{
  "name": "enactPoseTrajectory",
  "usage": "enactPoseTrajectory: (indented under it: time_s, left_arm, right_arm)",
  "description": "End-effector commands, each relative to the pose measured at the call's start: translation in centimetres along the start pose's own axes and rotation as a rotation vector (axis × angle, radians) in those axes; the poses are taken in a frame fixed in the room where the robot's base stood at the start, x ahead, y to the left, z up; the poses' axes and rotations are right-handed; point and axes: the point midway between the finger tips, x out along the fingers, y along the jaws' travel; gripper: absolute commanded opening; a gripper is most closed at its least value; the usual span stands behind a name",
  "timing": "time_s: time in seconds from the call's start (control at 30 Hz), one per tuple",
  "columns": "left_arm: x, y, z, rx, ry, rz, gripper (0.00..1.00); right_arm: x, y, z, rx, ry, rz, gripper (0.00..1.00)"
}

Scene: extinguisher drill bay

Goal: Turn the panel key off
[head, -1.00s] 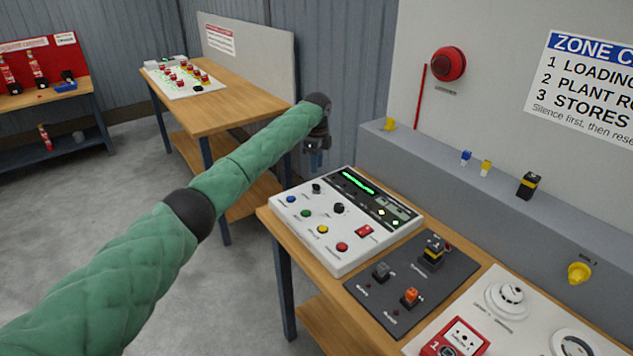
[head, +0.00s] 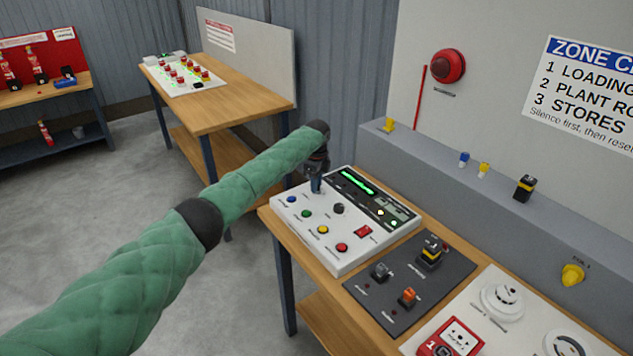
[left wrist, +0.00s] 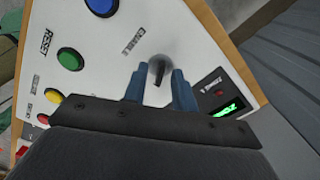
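The panel key (left wrist: 160,72) is a small round grey switch with a dark bar, beside the "ENABLE" label in the left wrist view. It sits on the sloped white control panel (head: 372,243). My left gripper (head: 316,188) is over the panel's far left corner, and its blue fingers mostly hide the key in the head view. In the left wrist view the fingertips (left wrist: 159,78) stand apart on either side of the key. The gripper looks open; I cannot tell whether a finger touches the key. My right gripper is not in view.
Blue, green, yellow and red buttons and a black knob (head: 338,208) are close by on the panel. A dark switch plate (head: 405,315) lies to its right. A grey ledge (head: 440,175) runs behind the bench.

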Motion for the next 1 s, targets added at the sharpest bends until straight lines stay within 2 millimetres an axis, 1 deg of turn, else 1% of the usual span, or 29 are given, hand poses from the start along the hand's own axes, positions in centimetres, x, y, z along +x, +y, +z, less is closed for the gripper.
enactPoseTrajectory:
  time_s: [0.2, 0.27, 0.33, 0.37, 0.73, 0.87, 1.0]
  left_arm:
    - [0.07, 0.01, 0.01, 0.000, 0.000, 0.000, 0.27]
    - [0.07, 0.01, 0.01, 0.000, 0.000, 0.000, 0.15]
    - [0.06, 0.01, 0.01, -0.001, 0.000, 0.000, 0.02]
    - [0.06, 0.01, 0.01, 0.000, 0.000, 0.000, 0.00]
    - [0.04, 0.00, -0.04, -0.027, 0.001, 0.000, 0.00]
    - [0.05, -0.01, -0.08, -0.078, 0.002, -0.001, 0.00]
    - [0.06, -0.02, -0.12, -0.169, 0.002, -0.001, 0.00]
  right_arm:
    - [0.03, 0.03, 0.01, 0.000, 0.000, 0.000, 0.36]
    - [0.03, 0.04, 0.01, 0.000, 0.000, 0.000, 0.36]
    - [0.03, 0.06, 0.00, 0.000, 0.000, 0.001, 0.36]
    - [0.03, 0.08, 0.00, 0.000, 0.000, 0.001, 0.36]
    - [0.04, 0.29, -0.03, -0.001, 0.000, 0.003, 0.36]
    - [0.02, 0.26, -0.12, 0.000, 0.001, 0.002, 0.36]
    - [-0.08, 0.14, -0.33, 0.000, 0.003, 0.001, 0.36]
